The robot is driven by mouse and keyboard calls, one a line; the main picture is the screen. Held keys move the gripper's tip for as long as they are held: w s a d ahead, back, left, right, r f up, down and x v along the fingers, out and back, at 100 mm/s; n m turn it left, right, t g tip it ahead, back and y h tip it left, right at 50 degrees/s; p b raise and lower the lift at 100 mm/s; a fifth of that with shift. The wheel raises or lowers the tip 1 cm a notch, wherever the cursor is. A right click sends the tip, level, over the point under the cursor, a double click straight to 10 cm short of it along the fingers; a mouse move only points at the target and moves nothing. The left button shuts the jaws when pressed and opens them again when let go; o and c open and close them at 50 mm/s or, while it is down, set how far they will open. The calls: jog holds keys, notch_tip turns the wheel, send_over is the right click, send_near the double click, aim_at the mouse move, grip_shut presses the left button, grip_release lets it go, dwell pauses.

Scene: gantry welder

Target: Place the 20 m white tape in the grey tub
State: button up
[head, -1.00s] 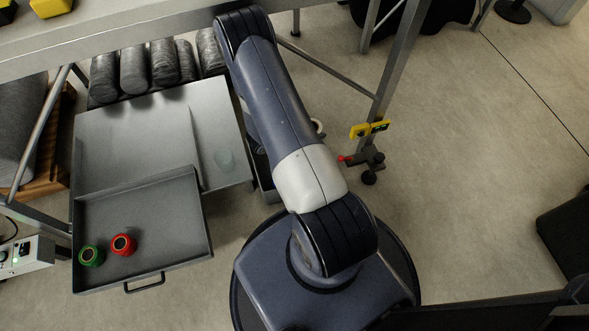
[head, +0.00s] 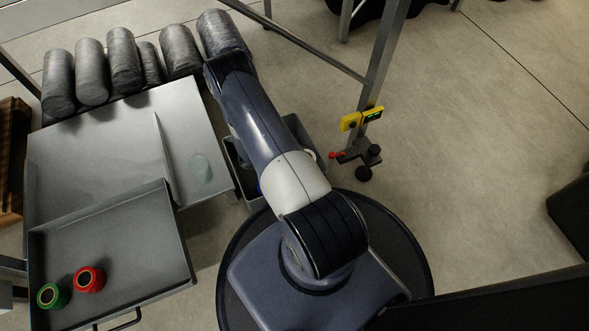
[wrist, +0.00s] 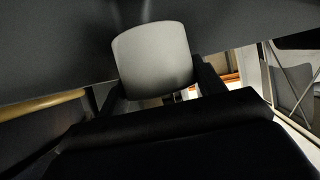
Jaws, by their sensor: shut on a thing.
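In the wrist view my gripper (wrist: 156,88) is shut on a plain white cylinder, which looks like the white tape (wrist: 152,58). No label or length can be read on it. The head view does not show my gripper or the held roll. A grey open box, which looks like the grey tub (head: 254,204), stands on the floor beside the cabinet. My arm covers much of it. A bit of blue and a pale rounded edge show by my arm there; I cannot tell what they are.
A grey cabinet (head: 95,150) stands at left with an open drawer (head: 130,245) holding a green tape (head: 52,295) and a red tape (head: 89,279). Several grey rolls (head: 123,60) lie behind it. A metal post with a yellow clamp (head: 350,121) stands right of my arm.

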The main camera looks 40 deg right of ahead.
notch_tip(320, 180, down, 7)
jog(key=b, duration=0.2)
jog(key=shift+f+b, duration=0.1)
jog(key=shift+b, duration=0.3)
jog(key=shift+f, duration=0.25)
jog(key=shift+f, duration=0.35)
jog(key=o, duration=0.8)
jog(key=shift+r, duration=0.15)
jog(key=shift+r, duration=0.35)
jog(key=p+v, duration=0.2)
jog(key=v, duration=0.5)
jog(key=shift+w+a+r+p, duration=0.1)
jog(key=shift+a+r+p, duration=0.1)
jog(key=shift+a+p, duration=0.1)
